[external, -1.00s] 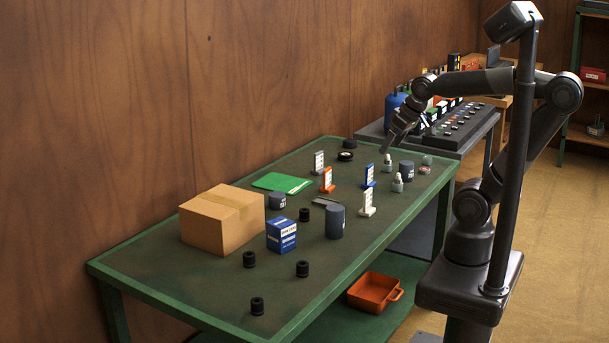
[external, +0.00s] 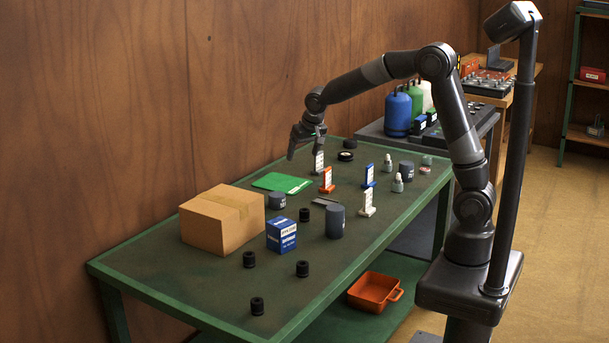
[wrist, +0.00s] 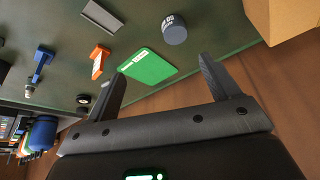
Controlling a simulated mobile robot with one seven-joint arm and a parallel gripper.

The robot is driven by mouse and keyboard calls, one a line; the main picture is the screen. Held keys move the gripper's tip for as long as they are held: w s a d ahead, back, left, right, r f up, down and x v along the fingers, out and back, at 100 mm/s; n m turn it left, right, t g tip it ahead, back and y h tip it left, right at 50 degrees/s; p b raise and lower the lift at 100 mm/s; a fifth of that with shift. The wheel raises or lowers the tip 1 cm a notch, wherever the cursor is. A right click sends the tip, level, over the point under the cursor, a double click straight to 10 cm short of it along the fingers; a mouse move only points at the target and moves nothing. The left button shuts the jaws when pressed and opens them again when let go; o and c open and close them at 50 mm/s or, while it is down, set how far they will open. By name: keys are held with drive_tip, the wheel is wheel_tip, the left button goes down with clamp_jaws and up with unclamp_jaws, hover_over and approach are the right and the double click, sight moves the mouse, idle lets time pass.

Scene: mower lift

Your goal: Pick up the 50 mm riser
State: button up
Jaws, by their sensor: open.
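Three dark grey labelled cylinders that look like risers stand on the green-edged table (external: 150,283). A short one (external: 277,201) is beside the cardboard box, a tall one (external: 335,222) is nearer the front, and a middle-height one (external: 406,171) is at the far right. Their labels are too small to read for certain, so I cannot confirm which is 50 mm. The short cylinder also shows in the wrist view (wrist: 173,30), beyond the fingers. My gripper (external: 304,148) is open and empty above the far part of the table; its fingers (wrist: 160,76) point down.
A cardboard box (external: 222,220) and a blue box (external: 281,235) flank the short cylinder's near side. A green card (external: 283,183), an orange holder (external: 327,180) and a white holder (external: 367,204) stand or lie around.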

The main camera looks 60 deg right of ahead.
drive_tip(key=m, duration=0.1)
approach(277, 194)
drive_tip(key=a, duration=0.2)
drive_tip(key=shift+h, duration=0.3)
drive_tip(key=x, duration=0.5)
drive_tip(key=shift+d, duration=0.25)
drive_tip(key=shift+d+x, duration=0.2)
drive_tip(key=shift+x, duration=1.35)
drive_tip(key=shift+d+x, duration=0.2)
drive_tip(key=shift+x, duration=1.4)
drive_tip(key=shift+s+r, duration=0.1)
drive_tip(key=shift+s, duration=0.05)
drive_tip(key=c, duration=1.1)
drive_tip(key=shift+c, duration=0.2)
drive_tip(key=shift+r, duration=0.1)
